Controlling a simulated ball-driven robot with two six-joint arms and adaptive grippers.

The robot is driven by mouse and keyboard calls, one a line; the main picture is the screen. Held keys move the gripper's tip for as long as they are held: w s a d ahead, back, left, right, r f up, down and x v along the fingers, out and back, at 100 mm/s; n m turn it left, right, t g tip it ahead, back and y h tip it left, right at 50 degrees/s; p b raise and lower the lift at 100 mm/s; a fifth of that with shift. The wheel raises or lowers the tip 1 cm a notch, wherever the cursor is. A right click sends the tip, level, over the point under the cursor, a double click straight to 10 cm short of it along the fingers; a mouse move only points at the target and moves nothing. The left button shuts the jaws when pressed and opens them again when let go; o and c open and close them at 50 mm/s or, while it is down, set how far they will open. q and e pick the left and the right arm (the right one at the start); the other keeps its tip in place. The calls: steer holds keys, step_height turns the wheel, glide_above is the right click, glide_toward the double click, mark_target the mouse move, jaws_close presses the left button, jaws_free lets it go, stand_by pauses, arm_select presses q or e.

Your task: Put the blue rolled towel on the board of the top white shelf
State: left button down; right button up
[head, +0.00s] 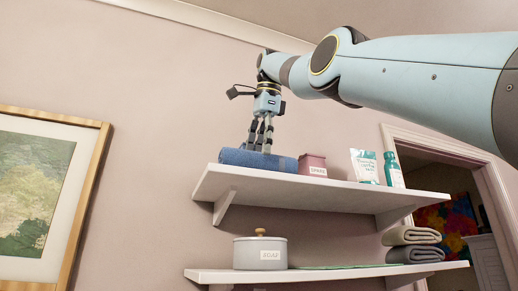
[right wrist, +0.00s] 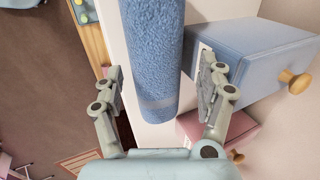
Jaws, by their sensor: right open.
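The blue rolled towel (head: 230,157) lies on its side on the board of the top white shelf (head: 330,188), at the left end. My right gripper (head: 259,148) is directly above it, fingers pointing down. In the right wrist view the towel (right wrist: 152,50) runs between the two spread fingers of my right gripper (right wrist: 160,78), with a visible gap on either side. The gripper is open and holds nothing. The white board (right wrist: 145,130) shows beneath the towel. My left gripper is not in view.
A pink box (head: 313,165) labelled SPARE stands right of the towel. A white pouch (head: 364,166) and teal bottle (head: 393,170) stand farther right. The lower shelf (head: 330,272) holds a lidded pot (head: 260,253) and folded towels (head: 413,236). A blue box (right wrist: 255,60) with a wooden knob shows in the wrist view.

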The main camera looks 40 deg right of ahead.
steer(key=p+v, duration=0.4)
steer(key=v, duration=0.5)
steer(key=shift+s+r, duration=0.2)
steer(key=shift+r, duration=0.15)
steer(key=shift+f, duration=0.1)
